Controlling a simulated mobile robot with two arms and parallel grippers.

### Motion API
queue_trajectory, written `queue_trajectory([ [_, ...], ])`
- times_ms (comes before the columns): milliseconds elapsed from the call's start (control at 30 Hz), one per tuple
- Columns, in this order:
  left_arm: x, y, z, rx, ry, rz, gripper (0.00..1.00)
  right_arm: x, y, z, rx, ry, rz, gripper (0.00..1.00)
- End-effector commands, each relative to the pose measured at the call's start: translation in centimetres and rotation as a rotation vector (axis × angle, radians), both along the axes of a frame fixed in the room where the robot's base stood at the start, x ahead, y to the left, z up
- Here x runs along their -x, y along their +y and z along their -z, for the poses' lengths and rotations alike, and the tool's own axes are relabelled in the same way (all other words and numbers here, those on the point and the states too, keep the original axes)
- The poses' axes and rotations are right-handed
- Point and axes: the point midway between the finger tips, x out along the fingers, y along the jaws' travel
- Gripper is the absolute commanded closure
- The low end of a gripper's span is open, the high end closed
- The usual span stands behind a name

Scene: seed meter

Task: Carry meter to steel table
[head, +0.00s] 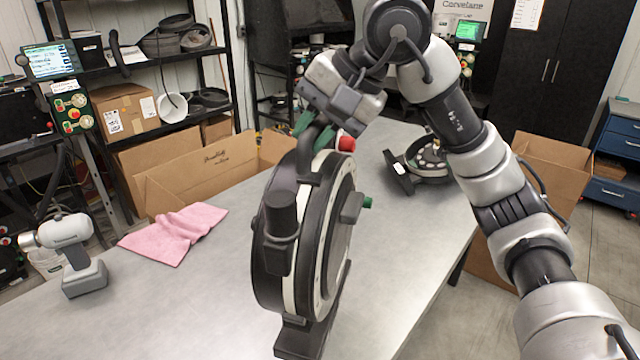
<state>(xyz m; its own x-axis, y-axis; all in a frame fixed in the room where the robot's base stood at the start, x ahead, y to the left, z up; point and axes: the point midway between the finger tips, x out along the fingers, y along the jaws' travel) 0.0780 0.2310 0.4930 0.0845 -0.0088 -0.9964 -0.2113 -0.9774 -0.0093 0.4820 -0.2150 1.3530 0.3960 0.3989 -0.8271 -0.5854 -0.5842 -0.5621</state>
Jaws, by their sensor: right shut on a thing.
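The seed meter (330,240) is a round black and cream unit that stands upright on edge, with its black base at the bottom over the steel table (410,265). I cannot tell whether the base touches the table. My right gripper (312,128) comes down from above with green fingertips and is shut on the handle at the meter's top. A red knob shows beside the handle. A second black round unit (428,160) lies at the far end of the table. My left gripper is not in view.
The table is bare around the meter's base.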

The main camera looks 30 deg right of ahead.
Motion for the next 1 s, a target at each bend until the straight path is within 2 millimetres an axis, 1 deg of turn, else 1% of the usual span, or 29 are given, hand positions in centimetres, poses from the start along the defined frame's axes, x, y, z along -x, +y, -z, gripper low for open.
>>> queue_trajectory([
  [67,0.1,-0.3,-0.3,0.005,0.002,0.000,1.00,-0.3,-0.7,0.1,-0.003,-0.004,0.005,1.00],
  [167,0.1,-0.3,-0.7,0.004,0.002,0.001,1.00,-0.9,-2.0,0.9,-0.004,-0.003,0.007,1.00],
  [500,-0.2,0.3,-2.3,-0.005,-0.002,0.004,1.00,-3.5,-7.6,4.5,-0.004,-0.001,0.007,1.00],
  [600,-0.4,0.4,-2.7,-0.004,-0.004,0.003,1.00,-4.1,-8.9,5.4,-0.003,-0.004,0.005,1.00],
  [800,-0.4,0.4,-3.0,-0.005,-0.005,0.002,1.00,-4.7,-10.3,6.4,-0.004,-0.008,0.003,1.00],
  [933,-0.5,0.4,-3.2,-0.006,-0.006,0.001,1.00,-4.8,-10.5,6.8,-0.002,-0.008,0.001,1.00],
  [1000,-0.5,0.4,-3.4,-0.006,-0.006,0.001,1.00,-4.8,-10.5,7.4,-0.002,-0.006,0.001,1.00],
])
